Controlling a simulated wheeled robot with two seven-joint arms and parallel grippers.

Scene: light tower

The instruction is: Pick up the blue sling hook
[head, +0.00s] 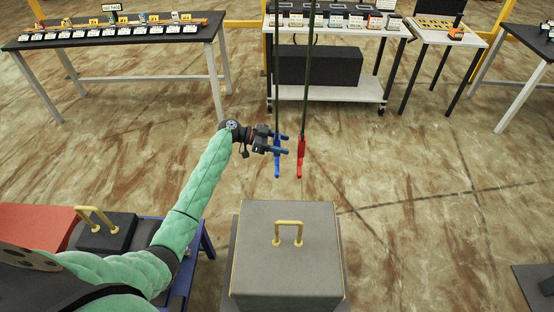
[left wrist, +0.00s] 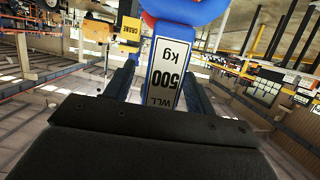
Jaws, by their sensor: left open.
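The blue sling hook (head: 277,165) hangs upright on a dark line in the head view. My left gripper (head: 283,144) is level with the hook's upper part, with its fingers apart. In the left wrist view, the blue hook's body, with a white "WLL 500 kg" label (left wrist: 167,76), stands between the two open fingers (left wrist: 160,80). Clear gaps to the fingers are hard to judge there. The fingers hide part of the hook in the head view. My right gripper is not in view.
A red hook (head: 300,160) hangs on its own line just right of the blue one. A grey block (head: 290,270) with a yellow handle (head: 288,231) stands below. A black case (head: 107,236) sits at lower left. Tables (head: 130,37) line the back; the floor between is clear.

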